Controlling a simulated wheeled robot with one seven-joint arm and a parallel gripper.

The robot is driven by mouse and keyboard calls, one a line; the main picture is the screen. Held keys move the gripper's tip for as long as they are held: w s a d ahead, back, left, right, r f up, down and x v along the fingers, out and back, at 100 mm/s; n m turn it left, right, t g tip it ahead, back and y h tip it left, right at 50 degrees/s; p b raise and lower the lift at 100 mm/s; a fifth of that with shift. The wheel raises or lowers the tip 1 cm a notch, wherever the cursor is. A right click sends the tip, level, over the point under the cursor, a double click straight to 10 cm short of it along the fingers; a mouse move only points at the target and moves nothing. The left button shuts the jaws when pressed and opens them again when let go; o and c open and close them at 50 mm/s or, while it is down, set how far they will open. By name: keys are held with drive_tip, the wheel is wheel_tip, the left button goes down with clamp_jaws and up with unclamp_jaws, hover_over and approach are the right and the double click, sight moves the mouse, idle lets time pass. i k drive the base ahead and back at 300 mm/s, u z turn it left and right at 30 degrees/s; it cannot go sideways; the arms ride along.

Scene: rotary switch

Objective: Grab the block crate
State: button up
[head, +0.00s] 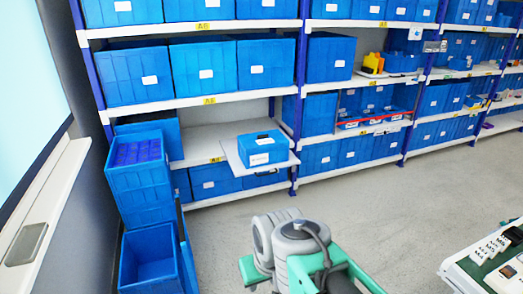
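A tall blue crate (140,186) stands at the left, its open top showing dark blue block-like contents (137,152). It rests among other blue crates beside the shelf end. A smaller blue box (261,148) with a white label sits on a white board that juts out from the lower shelf. I cannot tell for sure which of these is the block crate. My grey and green arm shows at the bottom middle, apart from both. My gripper's fingers are not in view.
An empty open blue crate (150,262) stands at the lower left, near a wall with a white ledge (45,205). Shelving with many blue bins (205,63) lines the back. The grey floor (390,205) is clear. A green-edged table (490,268) stands at lower right.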

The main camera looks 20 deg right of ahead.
sight(256, 149)
drive_tip(key=z, duration=0.65)
drive_tip(key=i, duration=2.2)
drive_tip(key=u, duration=0.8)
drive_tip(key=i, duration=0.7)
drive_tip(key=u, duration=0.4)
